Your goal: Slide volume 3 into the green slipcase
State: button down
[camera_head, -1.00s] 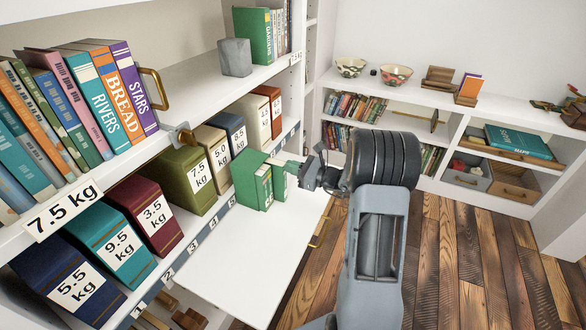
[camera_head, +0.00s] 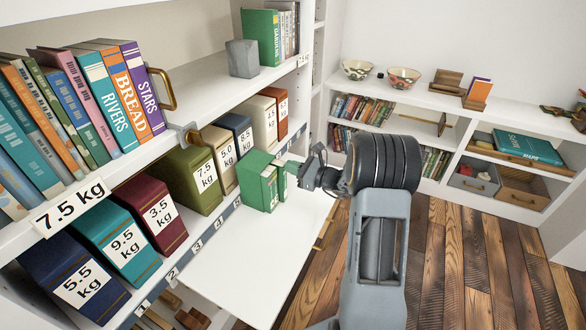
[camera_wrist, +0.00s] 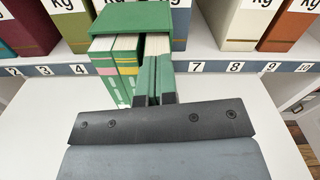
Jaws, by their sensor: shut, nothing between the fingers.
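The green slipcase (camera_head: 256,168) stands on the white board, its open side facing my gripper. In the head view a green edge (camera_head: 282,182) shows between slipcase and gripper. My gripper (camera_wrist: 155,100) is shut, its fingertips in front of that right volume. Two narrow green strips lie ahead of the dark finger bases; I cannot tell finger from spine. The volume's number is hidden.
Weight-labelled boxes stand behind the slipcase, including an olive one (camera_head: 193,180) and a cream one (camera_head: 262,120). A numbered strip (camera_wrist: 60,70) runs along the shelf edge. The white board (camera_head: 255,255) is clear toward the front.

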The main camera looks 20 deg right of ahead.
jog(key=shift+w+a, duration=0.45)
jog(key=shift+w, duration=0.1)
jog(key=shift+s+d, duration=0.1)
jog(key=p+v, duration=0.1)
jog(key=v, duration=1.5)
jog(key=s+a+f+n+g, duration=0.3)
jog(key=s+f+n+g, duration=0.1)
jog(key=f+g, duration=0.1)
jog(key=s+a+r+n+g+h+p, duration=0.6)
jog(key=s+n+g+p, duration=0.15)
jog(key=n, duration=0.25)
jog(key=s+a+r+n+t+h+p, duration=0.1)
jog(key=s+a+r+n+h+p, duration=0.1)
jog(key=r+n, duration=0.4)
jog(key=s+a+r+n+t+h+p, duration=0.2)
jog(key=a+r+n+h+p, duration=0.2)
jog(key=r, duration=1)
jog(key=a+n+p, duration=0.1)
jog(key=a+p, duration=0.1)
jog(key=p, duration=0.1)
jog(key=shift+a+r+n+p, duration=0.2)
jog(key=shift+r+n+p, duration=0.1)
jog(key=shift+r+n, duration=0.1)
